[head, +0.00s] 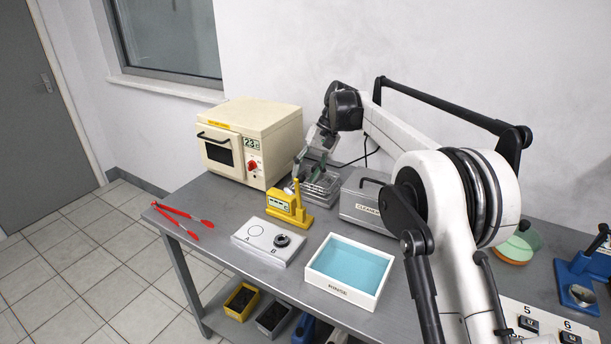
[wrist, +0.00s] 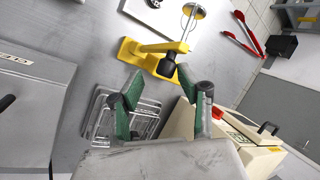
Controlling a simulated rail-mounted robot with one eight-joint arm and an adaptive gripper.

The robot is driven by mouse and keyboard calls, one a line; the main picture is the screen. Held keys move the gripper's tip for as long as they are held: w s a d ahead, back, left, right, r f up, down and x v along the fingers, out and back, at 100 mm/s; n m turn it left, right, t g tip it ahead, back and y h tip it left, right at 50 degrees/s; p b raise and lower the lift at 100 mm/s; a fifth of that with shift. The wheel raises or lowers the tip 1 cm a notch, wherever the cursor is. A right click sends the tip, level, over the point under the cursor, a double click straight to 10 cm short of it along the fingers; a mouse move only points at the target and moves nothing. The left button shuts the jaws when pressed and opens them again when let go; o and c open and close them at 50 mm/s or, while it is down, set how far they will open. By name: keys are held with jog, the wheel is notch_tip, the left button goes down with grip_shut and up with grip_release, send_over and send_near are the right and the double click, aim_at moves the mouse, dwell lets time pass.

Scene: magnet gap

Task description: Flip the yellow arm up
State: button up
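My gripper (head: 314,167) is above the wire basket, behind the yellow device. In the wrist view my gripper (wrist: 166,92) has its green-padded fingers wide apart, with nothing held between them.
The wire basket (head: 321,190) sits beneath my gripper, between the cream oven (head: 248,140) and the grey cleaner box (head: 365,205). The white A/B plate (head: 262,246), blue-filled rinse tray (head: 340,292) and red tongs (head: 180,214) are towards the front. Table between tongs and yellow device is clear.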

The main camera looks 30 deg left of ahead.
jog(key=v, duration=1.1)
jog(key=shift+r, duration=0.2)
jog(key=shift+d, duration=0.15)
jog(key=d+r+m+t, duration=0.25)
jog(key=d+r, duration=0.75)
jog(key=d, duration=0.5)
jog(key=s+d+r+m+t, duration=0.15)
jog(key=s+d, duration=0.25)
jog(key=d, duration=0.4)
jog(key=s+d+r+t, duration=0.2)
jog(key=s+d, duration=0.2)
jog(key=d, duration=0.4)
jog(key=s+d+f+m+t+h, duration=0.1)
jog(key=s+d+f, duration=0.2)
jog(key=s+d, duration=0.4)
jog(key=s+d+f+m+t+h, duration=0.1)
jog(key=s+d+f+t, duration=0.1)
jog(key=s+d, duration=0.45)
jog(key=s+d+f+t, duration=0.1)
jog(key=s+d+f, duration=0.3)
jog(key=s+f, duration=0.2)
jog(key=s+d+f+m+t+h, duration=0.1)
jog(key=s+d+f, duration=0.3)
jog(key=s+f, duration=0.2)
jog(key=s, duration=0.2)
jog(key=shift+s+d+f, duration=0.2)
jog(key=shift+s+d, duration=0.05)
jog(key=shift+s, duration=0.1)
